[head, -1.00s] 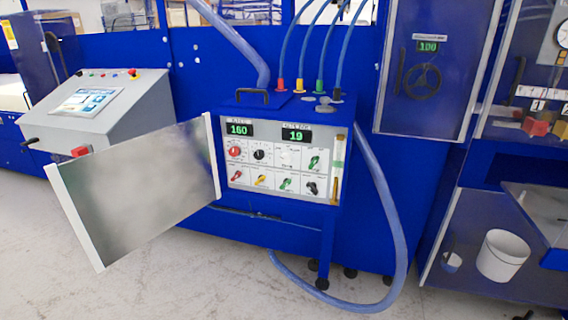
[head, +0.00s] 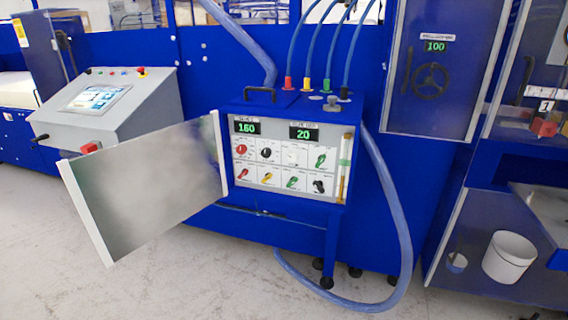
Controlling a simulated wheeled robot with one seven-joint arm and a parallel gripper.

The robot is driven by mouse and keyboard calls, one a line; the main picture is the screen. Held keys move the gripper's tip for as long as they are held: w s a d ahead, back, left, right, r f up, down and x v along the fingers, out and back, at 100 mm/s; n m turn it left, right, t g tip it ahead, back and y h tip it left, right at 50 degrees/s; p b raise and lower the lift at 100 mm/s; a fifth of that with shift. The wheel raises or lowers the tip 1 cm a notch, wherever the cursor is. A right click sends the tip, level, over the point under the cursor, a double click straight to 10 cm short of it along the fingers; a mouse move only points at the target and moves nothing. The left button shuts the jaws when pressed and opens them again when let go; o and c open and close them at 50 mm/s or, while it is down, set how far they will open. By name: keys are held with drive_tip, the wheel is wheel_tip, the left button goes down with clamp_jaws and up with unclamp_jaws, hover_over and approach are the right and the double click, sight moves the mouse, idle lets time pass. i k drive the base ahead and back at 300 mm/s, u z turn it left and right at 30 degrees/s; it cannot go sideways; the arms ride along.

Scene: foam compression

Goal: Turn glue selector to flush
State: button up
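The blue glue unit (head: 345,225) stands in the middle with its grey metal door (head: 150,190) swung open to the left. Its white control panel (head: 284,158) carries two green displays, reading 160 and 20. The lower row has red (head: 242,173), yellow (head: 267,177), green (head: 292,182) and black (head: 318,186) selectors. The labels are too small to read, so I cannot tell which is the glue selector. My gripper is not in view.
A grey console (head: 110,115) with a touchscreen stands at the left. A blue hose (head: 400,225) loops down to the floor right of the unit. A white bucket (head: 509,257) sits at the right. The pale floor (head: 190,280) in front is clear.

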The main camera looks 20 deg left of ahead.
sight(292, 156)
drive_tip(key=u, duration=2.7)
drive_tip(key=k, duration=1.05)
drive_tip(key=z, duration=1)
drive_tip(key=i, duration=1)
